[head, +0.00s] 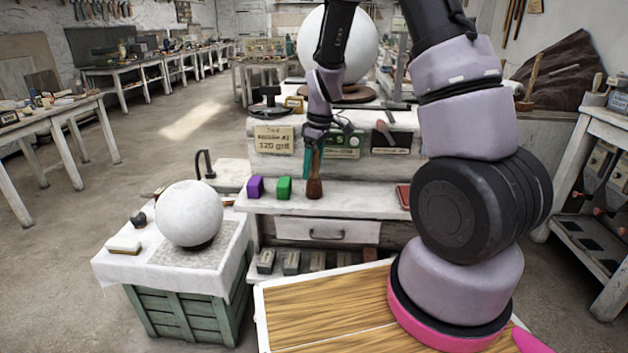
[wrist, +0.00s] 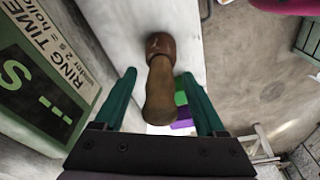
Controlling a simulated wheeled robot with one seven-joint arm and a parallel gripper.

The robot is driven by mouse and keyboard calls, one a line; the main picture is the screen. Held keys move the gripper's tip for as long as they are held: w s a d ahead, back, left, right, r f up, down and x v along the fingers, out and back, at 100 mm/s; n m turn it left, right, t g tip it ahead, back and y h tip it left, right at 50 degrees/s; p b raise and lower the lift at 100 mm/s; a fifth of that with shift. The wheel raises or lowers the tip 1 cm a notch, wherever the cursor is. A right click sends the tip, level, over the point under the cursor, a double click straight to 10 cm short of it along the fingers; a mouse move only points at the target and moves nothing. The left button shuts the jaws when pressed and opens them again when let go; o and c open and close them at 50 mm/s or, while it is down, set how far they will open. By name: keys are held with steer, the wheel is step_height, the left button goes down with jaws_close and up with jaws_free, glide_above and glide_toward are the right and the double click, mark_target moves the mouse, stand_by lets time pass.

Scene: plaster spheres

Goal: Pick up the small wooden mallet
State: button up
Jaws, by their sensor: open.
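The small wooden mallet (head: 314,188) stands upright on the white shelf of the bench, with its darker brown head down and its handle up. In the wrist view the mallet (wrist: 160,85) lies in the middle, its handle end toward me. My gripper (head: 313,158) is directly above the mallet, pointing down, with its teal fingers at the handle. In the wrist view my gripper (wrist: 161,78) is open, one finger on each side of the handle, with a gap on both sides. How deep the handle sits between the fingers is hard to tell.
A purple block (head: 255,187) and a green block (head: 284,188) stand left of the mallet on the shelf. A green sign (wrist: 45,90) stands close behind it. A red item (head: 403,195) lies to the right. A white plaster sphere (head: 189,213) rests on a green crate.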

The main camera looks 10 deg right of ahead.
jaws_close()
steer(key=shift+r, duration=0.15)
